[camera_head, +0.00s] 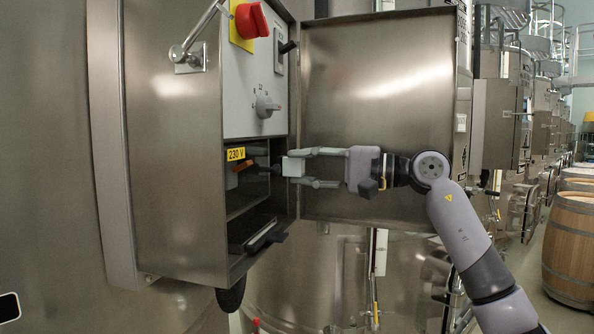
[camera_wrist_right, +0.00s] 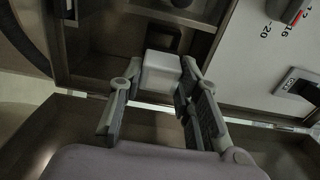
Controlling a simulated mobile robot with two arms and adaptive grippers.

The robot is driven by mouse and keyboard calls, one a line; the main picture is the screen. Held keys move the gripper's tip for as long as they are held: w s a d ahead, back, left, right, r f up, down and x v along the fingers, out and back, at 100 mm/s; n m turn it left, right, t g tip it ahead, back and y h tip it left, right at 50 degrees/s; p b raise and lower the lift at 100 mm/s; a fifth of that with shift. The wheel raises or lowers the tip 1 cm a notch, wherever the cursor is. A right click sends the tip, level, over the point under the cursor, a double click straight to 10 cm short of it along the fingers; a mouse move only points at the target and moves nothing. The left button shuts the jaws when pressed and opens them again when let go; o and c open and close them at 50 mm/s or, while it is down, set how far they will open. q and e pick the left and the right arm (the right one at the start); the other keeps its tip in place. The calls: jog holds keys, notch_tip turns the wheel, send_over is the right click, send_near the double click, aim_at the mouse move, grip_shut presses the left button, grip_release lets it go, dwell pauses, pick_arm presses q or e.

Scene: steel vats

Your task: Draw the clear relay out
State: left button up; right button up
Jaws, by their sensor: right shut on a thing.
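The clear relay (camera_head: 293,169) shows as a pale, whitish block at the right side of the open steel cabinet's lower bay. My right gripper (camera_head: 297,168) reaches in from the right and is shut on it, one finger above and one below. In the right wrist view the relay (camera_wrist_right: 162,72) sits between the tips of my right gripper (camera_wrist_right: 158,82). A dark square recess (camera_wrist_right: 165,38) shows just beyond it. I cannot tell whether the relay still touches anything behind it. My left gripper is not in view.
The cabinet (camera_head: 170,150) has its door (camera_head: 375,90) open behind my right arm. A yellow 230 V label (camera_head: 236,154) and an orange part (camera_head: 243,166) are left of the relay. A red switch (camera_head: 251,20) and a grey knob (camera_head: 266,107) are above. Barrels (camera_head: 572,250) stand far right.

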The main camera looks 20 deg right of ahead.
jog(key=b+v, duration=0.2)
jog(key=v, duration=0.6)
jog(key=shift+d, duration=0.35)
dwell(0.4)
